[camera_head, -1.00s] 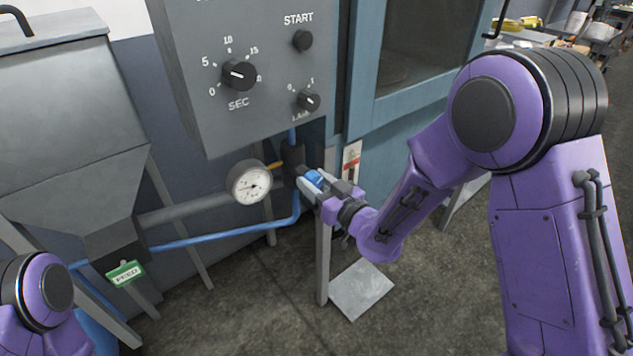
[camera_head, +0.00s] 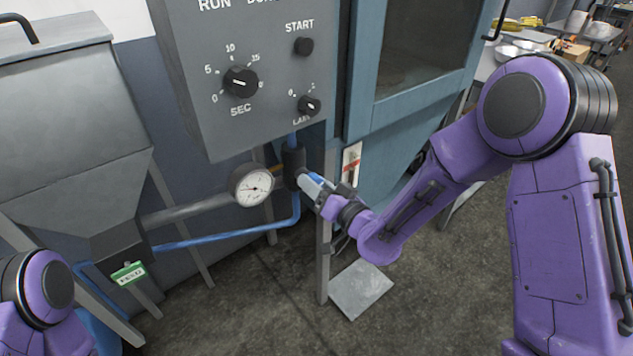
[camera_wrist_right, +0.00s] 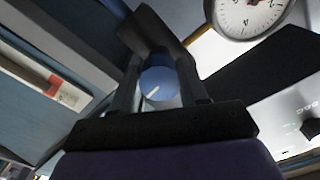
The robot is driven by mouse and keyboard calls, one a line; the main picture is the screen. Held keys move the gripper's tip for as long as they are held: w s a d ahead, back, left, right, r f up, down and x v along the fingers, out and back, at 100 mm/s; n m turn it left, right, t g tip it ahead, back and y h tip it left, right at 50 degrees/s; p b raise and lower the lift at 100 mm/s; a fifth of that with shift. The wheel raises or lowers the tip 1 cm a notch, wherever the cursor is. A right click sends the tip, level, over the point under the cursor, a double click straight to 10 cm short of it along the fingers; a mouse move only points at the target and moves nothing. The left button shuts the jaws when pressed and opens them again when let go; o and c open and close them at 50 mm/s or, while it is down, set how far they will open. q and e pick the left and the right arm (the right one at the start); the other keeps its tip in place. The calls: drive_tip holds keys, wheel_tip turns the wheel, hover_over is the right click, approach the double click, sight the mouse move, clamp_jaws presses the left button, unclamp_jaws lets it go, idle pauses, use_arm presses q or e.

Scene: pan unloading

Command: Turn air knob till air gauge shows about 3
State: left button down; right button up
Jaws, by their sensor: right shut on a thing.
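The blue air knob (camera_wrist_right: 158,84) with a white pointer line sits between the fingers of my right gripper (camera_wrist_right: 160,88) in the right wrist view. In the head view my right gripper (camera_head: 318,188) is shut on the knob, just right of the gauge. The round white air gauge (camera_head: 252,185) hangs left of the knob, and part of it shows at the top of the right wrist view (camera_wrist_right: 248,10). Its needle is too small to read exactly. My left arm shows at the lower left, but its gripper is out of view.
A grey control box (camera_head: 250,75) with SEC and START controls hangs just above the knob. A blue hose (camera_head: 225,236) runs below the gauge. A grey hopper (camera_head: 65,130) with a green tag (camera_head: 128,273) stands left. A blue cabinet (camera_head: 415,65) stands right.

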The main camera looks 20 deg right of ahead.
drive_tip(key=m+p, duration=0.1)
drive_tip(key=m, duration=0.4)
drive_tip(key=shift+m, duration=0.3)
drive_tip(key=m, duration=0.4)
drive_tip(key=shift+m+p, duration=0.3)
drive_tip(key=shift+m, duration=0.1)
drive_tip(key=o, duration=1.1)
drive_tip(key=shift+c, duration=0.2)
drive_tip(key=b+v, duration=0.1)
drive_tip(key=v, duration=0.9)
drive_tip(key=shift+s, duration=0.25)
